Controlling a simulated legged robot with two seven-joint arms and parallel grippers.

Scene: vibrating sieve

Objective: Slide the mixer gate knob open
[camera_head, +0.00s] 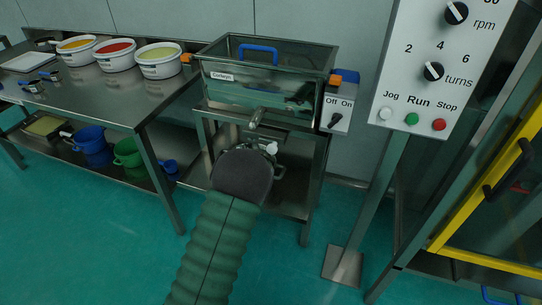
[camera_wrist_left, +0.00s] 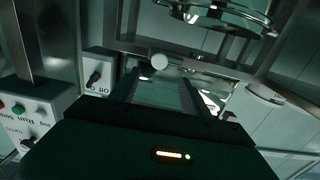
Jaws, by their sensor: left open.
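The mixer gate knob appears to be the small white round knob (camera_head: 272,148) on the front of the steel machine labelled "Cerberyn" or similar, below its bin. In the wrist view the white knob (camera_wrist_left: 160,61) sits just beyond my left gripper (camera_wrist_left: 157,84), roughly in line with the gap between its fingers. The fingers are spread, with nothing visible between them. I see no clear contact with the knob. In the head view my left arm's green sleeve and dark wrist hide the fingers and part of the machine's lower front.
A steel table (camera_head: 115,92) with several tubs stands at left, buckets beneath. An Off/On switch box (camera_head: 337,114) sits right of the bin, also visible in the wrist view (camera_wrist_left: 97,72). A control panel (camera_head: 436,62) on a post and a yellow-framed door (camera_head: 470,262) stand at right.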

